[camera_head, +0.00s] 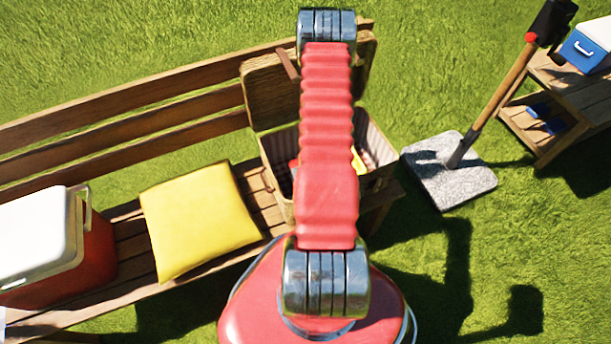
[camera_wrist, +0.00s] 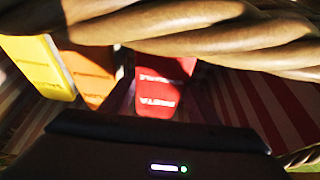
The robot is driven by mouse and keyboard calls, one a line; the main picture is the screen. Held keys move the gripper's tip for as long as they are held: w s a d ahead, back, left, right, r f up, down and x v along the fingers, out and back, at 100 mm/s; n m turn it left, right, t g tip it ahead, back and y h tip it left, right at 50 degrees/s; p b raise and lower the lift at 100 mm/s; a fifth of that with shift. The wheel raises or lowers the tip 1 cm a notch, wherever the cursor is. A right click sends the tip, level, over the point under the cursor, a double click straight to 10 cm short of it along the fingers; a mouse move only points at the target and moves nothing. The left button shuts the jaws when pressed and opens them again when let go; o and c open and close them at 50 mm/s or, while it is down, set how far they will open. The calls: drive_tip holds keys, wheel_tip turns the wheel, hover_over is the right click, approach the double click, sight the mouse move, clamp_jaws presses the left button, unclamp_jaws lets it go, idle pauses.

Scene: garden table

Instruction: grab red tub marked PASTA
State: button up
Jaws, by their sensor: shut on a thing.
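The red tub (camera_wrist: 160,92) stands in the wicker basket (camera_head: 277,190), seen in the wrist view with upside-down lettering that looks like PASTA. My gripper (camera_wrist: 160,122) is the dark shape at the bottom of the wrist view, right against the red tub's near end and shut on it. Its fingers are mostly hidden. An orange tub (camera_wrist: 90,75) and a yellow tub (camera_wrist: 38,65) stand to the left of the red one. In the head view my arm covers the gripper and most of the basket's inside.
The basket's thick woven rim (camera_wrist: 200,30) crosses above the tubs in the wrist view. Its lid (camera_head: 270,95) stands open against the bench (camera_head: 130,85). A yellow cushion (camera_head: 198,220) and a red cooler (camera_head: 92,255) lie left. A mallet stands on a stone slab (camera_head: 425,170) right.

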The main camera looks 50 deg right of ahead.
drive_tip(key=shift+s+a, duration=0.15)
drive_tip(key=shift+a, duration=0.3)
drive_tip(key=o, duration=1.6)
drive_tip(key=v, duration=1.3)
drive_tip(key=shift+s+r, duration=0.2)
drive_tip(key=shift+r, duration=0.05)
drive_tip(key=shift+a, duration=0.1)
